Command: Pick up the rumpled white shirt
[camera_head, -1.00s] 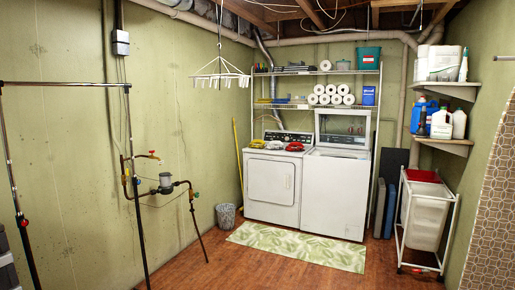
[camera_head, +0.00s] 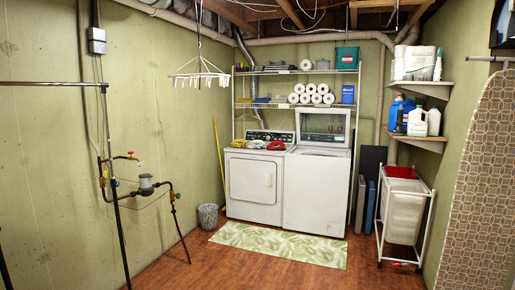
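I cannot make out a rumpled white shirt. Neither of my grippers is in view.
A green leaf-pattern rug (camera_head: 280,243) lies before the machines. A small bin (camera_head: 208,216) stands left of the dryer. Pipes and a valve (camera_head: 146,185) stand out at the left. A patterned ironing board (camera_head: 480,190) is upright at the right. The wooden floor (camera_head: 300,275) in front is clear.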

